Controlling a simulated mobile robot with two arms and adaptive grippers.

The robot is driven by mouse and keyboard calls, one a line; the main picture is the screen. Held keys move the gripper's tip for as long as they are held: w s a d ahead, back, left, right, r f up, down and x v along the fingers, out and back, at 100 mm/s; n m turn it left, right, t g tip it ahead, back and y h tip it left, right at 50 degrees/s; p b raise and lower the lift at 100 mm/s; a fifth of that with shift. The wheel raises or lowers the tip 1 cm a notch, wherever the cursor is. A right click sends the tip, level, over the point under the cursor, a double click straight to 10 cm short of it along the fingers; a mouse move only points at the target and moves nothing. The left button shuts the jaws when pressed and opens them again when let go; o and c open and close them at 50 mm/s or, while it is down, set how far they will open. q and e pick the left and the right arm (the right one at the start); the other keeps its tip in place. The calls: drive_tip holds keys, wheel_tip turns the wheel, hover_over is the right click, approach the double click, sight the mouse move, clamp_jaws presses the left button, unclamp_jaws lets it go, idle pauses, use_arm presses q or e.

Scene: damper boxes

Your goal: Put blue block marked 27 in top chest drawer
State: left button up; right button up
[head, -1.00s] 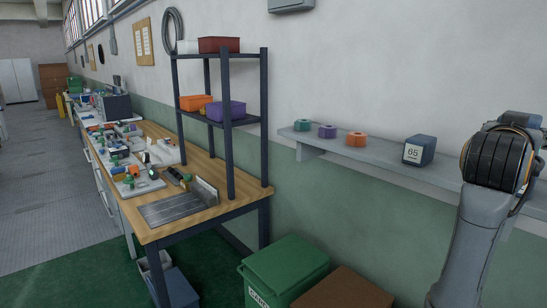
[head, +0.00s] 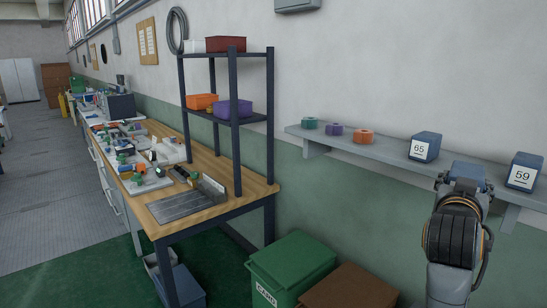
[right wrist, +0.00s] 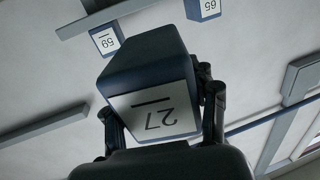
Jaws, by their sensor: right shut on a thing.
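The blue block marked 27 (right wrist: 150,58) fills the middle of the right wrist view. It has a white label and appears upside down there. My right gripper (right wrist: 158,98) is shut on it, with one dark finger on each side. No chest with a top drawer can be clearly identified. My left gripper is not in view.
The wall shelf (head: 395,158) bears blue blocks marked 65 (head: 425,147) and 59 (head: 524,173), plus green, purple and orange pieces. A cluttered wooden workbench (head: 205,170) with a rack stands left. A green bin (head: 290,265) and brown box (head: 348,288) stand below.

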drive_tip(key=s+a+f+n+t+y, duration=0.2)
drive_tip(key=s+a+f+n+y, duration=0.15)
drive_tip(key=a+f, duration=0.5)
drive_tip(key=s+a+f+n+t+y, duration=0.25)
drive_tip(key=a+f+y, duration=0.25)
drive_tip(key=f, duration=0.6)
drive_tip(key=s+a+f+n+y, duration=0.1)
drive_tip(key=s+a+f, duration=0.1)
drive_tip(key=s+f, duration=0.2)
drive_tip(key=s+a+f+y, duration=0.2)
drive_tip(key=s+a+f, duration=0.1)
drive_tip(key=s, duration=0.8)
drive_tip(key=shift+s+f+n, duration=0.2)
drive_tip(key=shift+f+n, duration=0.2)
drive_tip(key=shift+f, duration=0.1)
drive_tip(key=shift+g+h, duration=0.25)
